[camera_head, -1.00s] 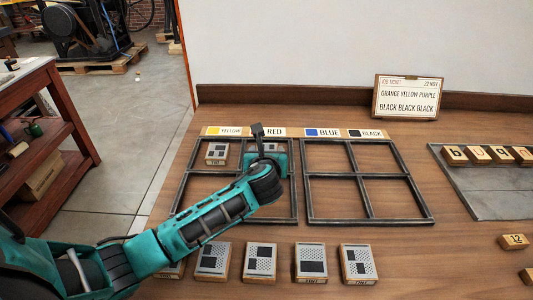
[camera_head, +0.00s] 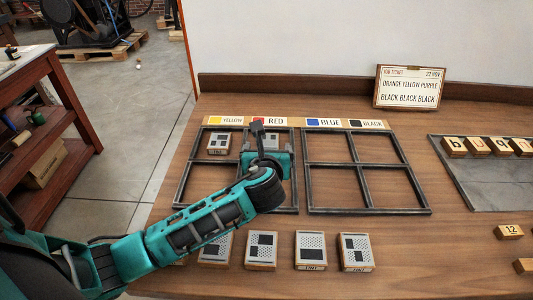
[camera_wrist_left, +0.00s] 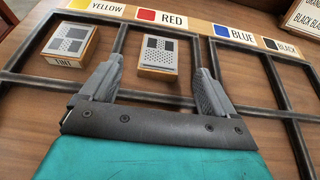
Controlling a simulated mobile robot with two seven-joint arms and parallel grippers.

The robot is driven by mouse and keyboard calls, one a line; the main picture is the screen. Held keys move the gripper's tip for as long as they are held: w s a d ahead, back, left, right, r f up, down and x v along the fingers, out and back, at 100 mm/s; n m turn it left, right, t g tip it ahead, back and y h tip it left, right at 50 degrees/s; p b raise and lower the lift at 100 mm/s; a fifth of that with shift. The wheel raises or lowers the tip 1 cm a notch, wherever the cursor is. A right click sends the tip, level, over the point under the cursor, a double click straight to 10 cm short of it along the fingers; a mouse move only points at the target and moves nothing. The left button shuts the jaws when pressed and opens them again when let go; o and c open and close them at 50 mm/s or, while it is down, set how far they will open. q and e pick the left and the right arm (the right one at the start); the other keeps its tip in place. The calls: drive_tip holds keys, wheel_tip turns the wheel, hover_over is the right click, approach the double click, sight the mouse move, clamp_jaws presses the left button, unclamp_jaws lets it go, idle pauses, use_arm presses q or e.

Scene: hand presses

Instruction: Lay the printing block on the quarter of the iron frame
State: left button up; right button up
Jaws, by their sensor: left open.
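My left gripper (camera_wrist_left: 153,85) is open above the upper right quarter of the left iron frame (camera_head: 180,183), under the red label. A printing block (camera_wrist_left: 160,54) lies in that quarter, beyond the fingertips and apart from them in the left wrist view. Another printing block (camera_head: 218,143) lies in the upper left quarter, under the yellow label. The right iron frame (camera_head: 366,211), by the blue and black labels, is empty. Several more printing blocks (camera_head: 309,252) lie in a row in front of the frames. The arm hides part of the left frame and of the row.
A raised ledge (camera_head: 290,88) runs along the back.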

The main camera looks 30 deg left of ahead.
use_arm(q)
drive_tip(key=p+v, duration=0.1)
drive_tip(key=v, duration=0.5)
idle(0.4)
